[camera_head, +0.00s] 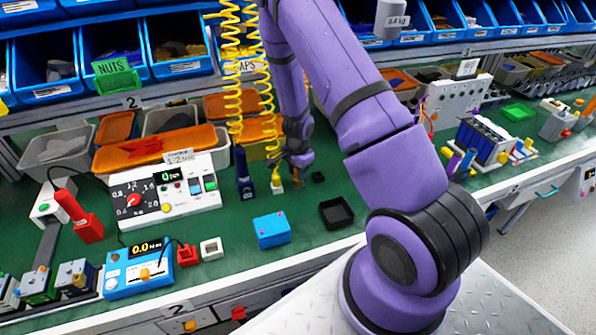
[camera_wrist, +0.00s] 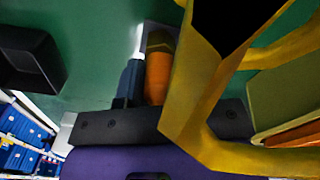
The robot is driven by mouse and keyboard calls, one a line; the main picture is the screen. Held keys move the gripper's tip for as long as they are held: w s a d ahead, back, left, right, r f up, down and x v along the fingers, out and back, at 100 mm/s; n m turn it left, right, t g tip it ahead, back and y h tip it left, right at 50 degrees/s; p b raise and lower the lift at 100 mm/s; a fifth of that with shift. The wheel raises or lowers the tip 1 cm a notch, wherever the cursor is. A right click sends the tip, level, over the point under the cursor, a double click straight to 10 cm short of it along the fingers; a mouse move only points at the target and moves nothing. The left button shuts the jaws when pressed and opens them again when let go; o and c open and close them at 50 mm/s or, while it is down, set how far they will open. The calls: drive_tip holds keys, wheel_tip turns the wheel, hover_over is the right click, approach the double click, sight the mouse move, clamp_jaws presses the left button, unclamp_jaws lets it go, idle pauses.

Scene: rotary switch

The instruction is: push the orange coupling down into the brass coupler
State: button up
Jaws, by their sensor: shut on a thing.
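In the wrist view the orange coupling (camera_wrist: 158,76) sits beside a dark blue finger of my gripper (camera_wrist: 146,66). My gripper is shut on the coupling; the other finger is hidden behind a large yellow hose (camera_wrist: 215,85). A dull brass-coloured part (camera_wrist: 160,41), likely the coupler, shows at the coupling's far end. I cannot tell how deep the coupling sits in it. In the head view my gripper (camera_head: 297,182) is low over the green bench, and the coupling is too small to make out.
Coiled yellow hoses (camera_head: 232,75) hang close left of my arm. A black tray (camera_head: 336,213) and a blue box (camera_head: 271,231) stand in front. A white panel with a red dial (camera_head: 165,194) is to the left. Orange bins (camera_head: 160,145) stand behind.

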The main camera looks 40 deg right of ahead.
drive_tip(key=shift+f, duration=0.2)
drive_tip(key=o, duration=1)
wheel_tip(320, 180, up, 11)
drive_tip(key=shift+f, duration=0.15)
idle(0.3)
